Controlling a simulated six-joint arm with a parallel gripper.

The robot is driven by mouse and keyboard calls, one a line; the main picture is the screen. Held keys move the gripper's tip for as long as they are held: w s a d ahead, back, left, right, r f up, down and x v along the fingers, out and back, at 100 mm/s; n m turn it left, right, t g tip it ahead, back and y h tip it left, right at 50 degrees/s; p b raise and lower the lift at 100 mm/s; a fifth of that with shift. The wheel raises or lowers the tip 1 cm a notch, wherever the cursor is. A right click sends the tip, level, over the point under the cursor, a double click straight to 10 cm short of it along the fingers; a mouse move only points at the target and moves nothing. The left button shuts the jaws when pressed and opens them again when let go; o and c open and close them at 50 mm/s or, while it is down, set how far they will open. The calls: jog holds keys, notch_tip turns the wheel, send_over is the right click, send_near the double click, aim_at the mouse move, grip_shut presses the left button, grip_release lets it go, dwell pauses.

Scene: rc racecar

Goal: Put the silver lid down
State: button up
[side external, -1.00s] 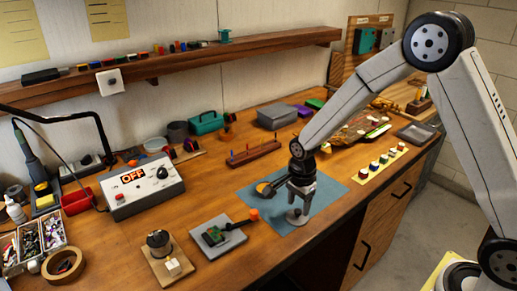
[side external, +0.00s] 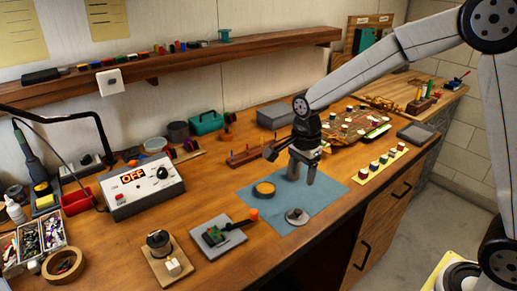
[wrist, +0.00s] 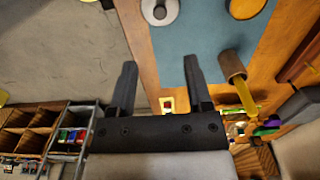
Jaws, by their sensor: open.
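The silver lid (side external: 297,216) is a small round disc with a dark knob on top. It lies flat on the blue mat (side external: 325,197), near the mat's front edge. In the wrist view it shows at the top edge (wrist: 160,10), partly cut off. My gripper (side external: 302,174) is above the mat, behind and higher than the lid, and apart from it. In the wrist view my gripper (wrist: 160,62) has its two fingers spread with nothing between them.
A round dark tin with an orange-yellow top (side external: 264,190) sits on the mat left of the lid. A grey plate with a green circuit board (side external: 216,236) lies to the front left. A yellow strip with several coloured blocks (side external: 383,167) lies at right. The mat's right part is clear.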

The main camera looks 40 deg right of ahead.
jog(key=shift+s, duration=0.15)
dwell(0.4)
jog(key=s+d+f+n+t, duration=0.1)
jog(key=s+f+n+t, duration=0.1)
jog(key=s+n, duration=1.1)
jog(key=f+n, duration=0.1)
jog(key=n, duration=0.4)
jog(key=shift+t, duration=0.3)
